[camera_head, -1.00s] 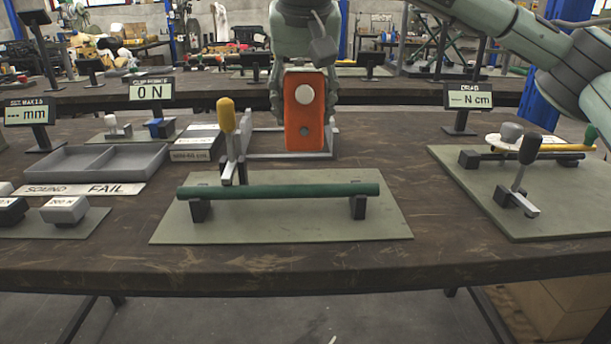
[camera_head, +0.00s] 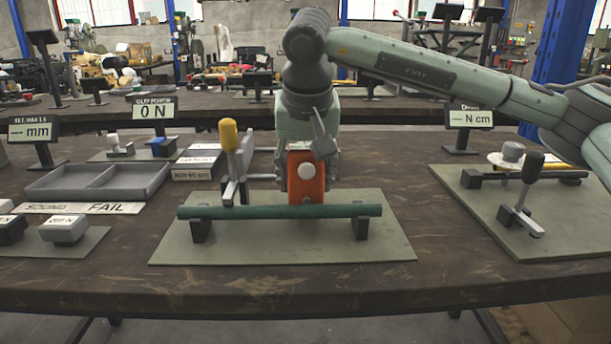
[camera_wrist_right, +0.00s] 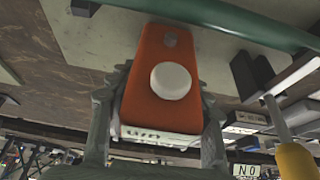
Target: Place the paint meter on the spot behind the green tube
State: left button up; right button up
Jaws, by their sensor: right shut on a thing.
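The paint meter is an orange block with a white round button (camera_head: 306,172). My right gripper (camera_head: 308,165) comes down from above and is shut on it, a finger on each side. The green tube (camera_head: 270,212) lies across two dark supports on a grey-green mat (camera_head: 300,248). The meter is just behind the tube, right of its middle; the tube hides its lower end, so I cannot tell if it touches the mat. In the right wrist view the meter (camera_wrist_right: 158,110) sits between the fingers, with the tube (camera_wrist_right: 240,22) beyond it. My left gripper is not in view.
A yellow-handled clamp (camera_head: 229,150) stands behind the tube, left of the meter. A grey divided tray (camera_head: 100,180) is at left. Another mat (camera_head: 500,228) with a black-handled clamp (camera_head: 530,175) is at right. Bare table lies between the mats.

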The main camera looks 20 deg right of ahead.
aim_at(306, 147)
jog(key=o, duration=1.2)
jog(key=shift+o, duration=0.2)
jog(key=shift+r, duration=0.1)
jog(key=shift+r, duration=0.2)
jog(key=v, duration=1.1)
jog(key=shift+s+a+r, duration=0.1)
jog(key=shift+s+r, duration=0.15)
jog(key=shift+r, duration=0.05)
